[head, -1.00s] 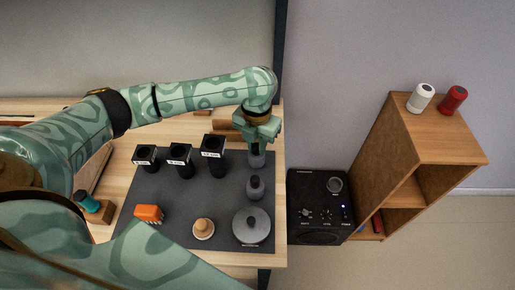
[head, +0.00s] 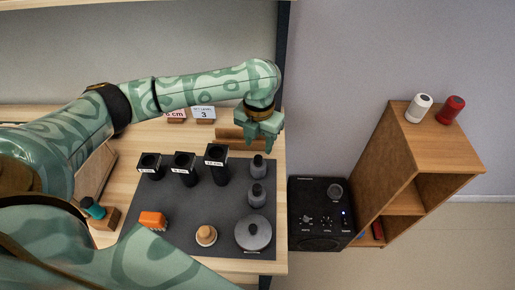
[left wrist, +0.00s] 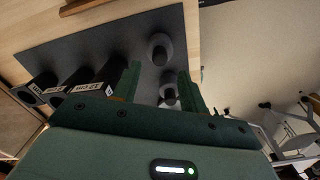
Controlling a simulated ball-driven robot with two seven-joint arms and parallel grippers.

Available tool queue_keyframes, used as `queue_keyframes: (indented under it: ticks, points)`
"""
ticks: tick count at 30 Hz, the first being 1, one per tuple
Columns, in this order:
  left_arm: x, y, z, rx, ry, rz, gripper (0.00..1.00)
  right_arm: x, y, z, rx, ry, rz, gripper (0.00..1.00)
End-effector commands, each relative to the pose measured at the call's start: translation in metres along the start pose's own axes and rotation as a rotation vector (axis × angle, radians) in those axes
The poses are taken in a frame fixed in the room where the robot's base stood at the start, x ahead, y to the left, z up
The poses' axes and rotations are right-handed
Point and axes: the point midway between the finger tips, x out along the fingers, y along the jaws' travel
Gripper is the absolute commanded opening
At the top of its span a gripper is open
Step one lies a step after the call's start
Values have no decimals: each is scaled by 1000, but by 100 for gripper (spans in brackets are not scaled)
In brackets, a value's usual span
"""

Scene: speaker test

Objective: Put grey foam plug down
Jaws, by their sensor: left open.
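Two dark grey plugs stand upright on the dark mat (head: 215,222) near its right edge. The rear grey foam plug (head: 258,169) is just below my left gripper (head: 261,146) in the head view, and the other grey plug (head: 257,195) is in front of it. My left gripper is open and empty, apart from the rear plug. In the left wrist view, one plug (left wrist: 160,48) shows just beyond the open fingertips (left wrist: 158,70) and the other plug (left wrist: 168,95) shows between the fingers. My right gripper is out of view.
Several black labelled tubes (head: 184,170) stand left of the plugs. A grey round lidded thing (head: 253,234), a wooden knob (head: 206,235) and an orange brush (head: 153,220) lie in front. A wooden block (head: 230,134) is behind. A black speaker box (head: 320,215) stands right of the table.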

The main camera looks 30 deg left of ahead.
Motion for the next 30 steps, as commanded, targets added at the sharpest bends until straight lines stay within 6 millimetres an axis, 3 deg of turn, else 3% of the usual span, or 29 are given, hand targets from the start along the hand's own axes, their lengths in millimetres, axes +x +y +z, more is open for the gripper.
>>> queue_keyframes:
  ticks: [1,3,9,26,30]
  points:
    - [-19,0,0,0,-5,0,43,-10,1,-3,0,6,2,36]
    - [-33,0,0,-1,-4,0,43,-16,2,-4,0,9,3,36]
    - [-56,0,0,-1,-1,0,43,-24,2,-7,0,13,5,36]
    - [-58,0,0,-1,1,-1,43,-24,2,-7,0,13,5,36]
    - [-76,0,0,-1,-6,-1,43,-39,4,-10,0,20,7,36]
